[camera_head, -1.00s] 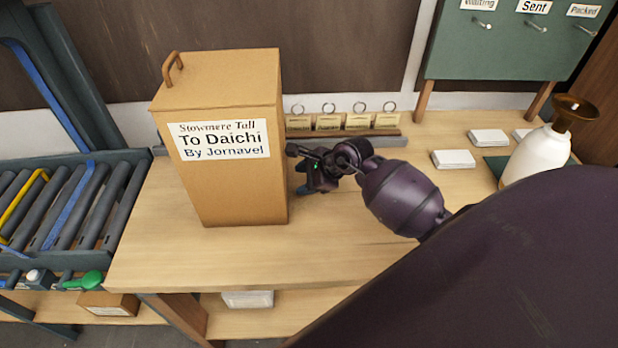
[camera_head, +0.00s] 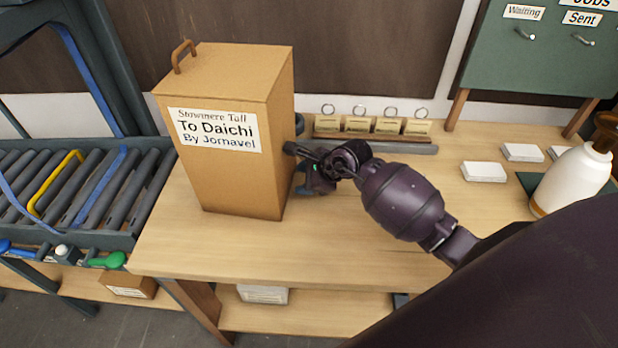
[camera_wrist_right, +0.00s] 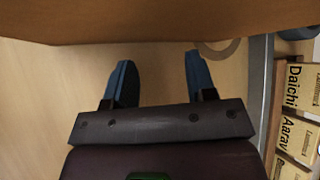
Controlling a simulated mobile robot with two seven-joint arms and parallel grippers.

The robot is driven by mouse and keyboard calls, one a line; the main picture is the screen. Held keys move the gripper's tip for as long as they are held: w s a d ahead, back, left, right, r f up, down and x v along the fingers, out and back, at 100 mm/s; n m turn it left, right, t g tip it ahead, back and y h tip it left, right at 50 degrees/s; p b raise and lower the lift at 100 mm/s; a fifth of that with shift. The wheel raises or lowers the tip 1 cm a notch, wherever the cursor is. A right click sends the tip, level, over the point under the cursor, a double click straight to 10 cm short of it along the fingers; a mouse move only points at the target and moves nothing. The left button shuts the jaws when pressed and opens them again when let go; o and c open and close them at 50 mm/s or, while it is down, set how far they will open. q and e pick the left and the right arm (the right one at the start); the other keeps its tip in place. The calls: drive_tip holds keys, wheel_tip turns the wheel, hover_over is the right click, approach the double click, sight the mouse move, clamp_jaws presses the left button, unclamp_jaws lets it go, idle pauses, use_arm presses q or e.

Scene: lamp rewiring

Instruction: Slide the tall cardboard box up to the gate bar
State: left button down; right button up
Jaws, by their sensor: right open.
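The tall cardboard box (camera_head: 232,175), labelled "To Daichi", stands upright on the wooden bench near its left end. A small brown handle is on its top. My right gripper (camera_head: 303,183) is low at the box's right side, its jaws open with nothing between them. In the right wrist view the two blue fingers (camera_wrist_right: 160,78) point at the box wall (camera_wrist_right: 150,20) and stop at or just short of it; contact is unclear. A yellow bent bar (camera_head: 50,188) lies across the rollers to the left; I cannot tell if it is the gate bar. My left gripper is out of view.
A roller conveyor (camera_head: 112,200) adjoins the bench on the left, under a dark frame. Several tagged rings stand on a rack (camera_head: 375,140) behind the gripper. White card stacks (camera_head: 484,171) and a white bottle (camera_head: 572,178) are at the right. The bench front is clear.

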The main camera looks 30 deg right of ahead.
sight(288, 174)
drive_tip(key=w+a, duration=0.1)
drive_tip(key=a, duration=0.1)
drive_tip(key=w+a, duration=0.1)
drive_tip(key=a, duration=0.1)
drive_tip(key=shift+w+a, duration=0.1)
drive_tip(key=shift+w, duration=0.2)
drive_tip(key=shift+w+a+b, duration=0.2)
drive_tip(key=shift+a+b, duration=0.1)
drive_tip(key=shift+a, duration=0.15)
drive_tip(key=shift+w+a, duration=0.25)
drive_tip(key=shift+a, duration=0.05)
drive_tip(key=w+a, duration=0.2)
drive_tip(key=a, duration=0.1)
drive_tip(key=shift+a+b, duration=0.15)
drive_tip(key=shift+b, duration=0.25)
drive_tip(key=shift+w+a, duration=0.45)
drive_tip(key=shift+a, duration=0.3)
